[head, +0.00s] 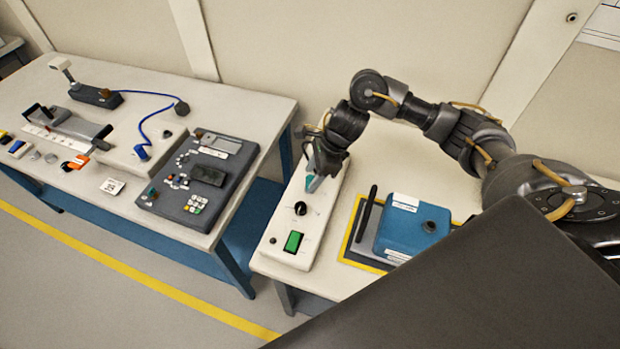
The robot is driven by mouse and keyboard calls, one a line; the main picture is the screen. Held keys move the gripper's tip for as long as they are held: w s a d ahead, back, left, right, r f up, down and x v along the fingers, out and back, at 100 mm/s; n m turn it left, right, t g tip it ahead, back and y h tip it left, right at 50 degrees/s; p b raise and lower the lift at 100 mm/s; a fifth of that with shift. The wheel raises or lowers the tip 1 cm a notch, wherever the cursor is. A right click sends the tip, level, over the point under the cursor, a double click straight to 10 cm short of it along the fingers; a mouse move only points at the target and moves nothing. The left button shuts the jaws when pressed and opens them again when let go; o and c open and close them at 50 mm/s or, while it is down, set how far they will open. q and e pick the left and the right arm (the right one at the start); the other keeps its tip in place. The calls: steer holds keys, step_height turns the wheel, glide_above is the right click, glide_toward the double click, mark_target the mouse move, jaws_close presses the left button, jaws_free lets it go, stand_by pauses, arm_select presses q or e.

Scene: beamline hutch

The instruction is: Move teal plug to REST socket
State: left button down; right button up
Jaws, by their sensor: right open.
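My right gripper (318,170) reaches down over the back part of a long white panel box (322,219) on the right table. It is open. A small teal piece (309,184) shows right at its fingertips on the panel; it may be the teal plug, but the fingers hide most of it. I cannot tell whether the fingers touch it. On the left table a blue cable (146,117) runs to a small blue plug (142,152) standing on a pale box (150,139). No label reading REST is legible, so I cannot tell the REST socket. My left gripper is not in view.
The white panel also carries a black knob (300,208) and a green switch (293,242). A blue box (412,229) sits beside a black bar (366,213) on a yellow-edged mat. A dark control panel (198,176) lies on the left table. A gap separates the tables.

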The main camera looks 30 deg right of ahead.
steer(key=v, duration=0.8)
steer(key=shift+r, duration=0.15)
